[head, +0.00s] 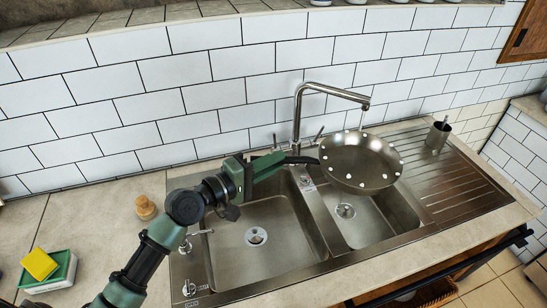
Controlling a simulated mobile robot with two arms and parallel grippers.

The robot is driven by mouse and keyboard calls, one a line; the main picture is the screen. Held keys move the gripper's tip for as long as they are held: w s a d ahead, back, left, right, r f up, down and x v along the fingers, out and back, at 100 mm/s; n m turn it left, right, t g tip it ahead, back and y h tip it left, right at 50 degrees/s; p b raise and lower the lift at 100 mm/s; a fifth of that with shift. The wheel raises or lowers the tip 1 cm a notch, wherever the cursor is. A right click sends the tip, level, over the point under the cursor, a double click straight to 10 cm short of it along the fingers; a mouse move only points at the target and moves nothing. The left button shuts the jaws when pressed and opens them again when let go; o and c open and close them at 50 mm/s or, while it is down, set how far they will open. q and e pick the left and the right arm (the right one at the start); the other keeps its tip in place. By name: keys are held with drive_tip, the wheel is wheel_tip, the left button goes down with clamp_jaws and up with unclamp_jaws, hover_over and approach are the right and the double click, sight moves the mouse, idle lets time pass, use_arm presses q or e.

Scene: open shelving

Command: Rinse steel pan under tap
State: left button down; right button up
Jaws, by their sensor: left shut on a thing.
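The steel pan (360,162) is held over the right-hand sink basin, beneath the spout of the tap (334,91). Small whitish drops show between the spout and the pan, and several white spots lie around the pan's inside and rim. My left gripper (290,161) is shut on the pan's dark handle, to the left of the pan and in front of the tap's base. Part of the handle is hidden by the gripper. My right gripper is not in view.
The left basin (257,275) is empty. A yellow sponge (39,263) and a small wooden item (146,208) sit on the left counter. A tiled wall stands behind.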

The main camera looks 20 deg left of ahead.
use_arm(q)
drive_tip(key=shift+w+b, duration=0.4)
drive_tip(key=shift+w, duration=0.3)
drive_tip(key=w+d+f+b, duration=0.1)
drive_tip(key=w+f+b, duration=0.1)
drive_tip(key=w+b, duration=0.5)
drive_tip(key=shift+w+d+f, duration=0.15)
drive_tip(key=shift+w+d, duration=0.05)
drive_tip(key=shift+w, duration=2.6)
drive_tip(key=shift+d, duration=0.15)
drive_tip(key=shift+s+d+p, duration=0.1)
drive_tip(key=shift+d+p, duration=0.25)
drive_tip(key=shift+d, duration=0.15)
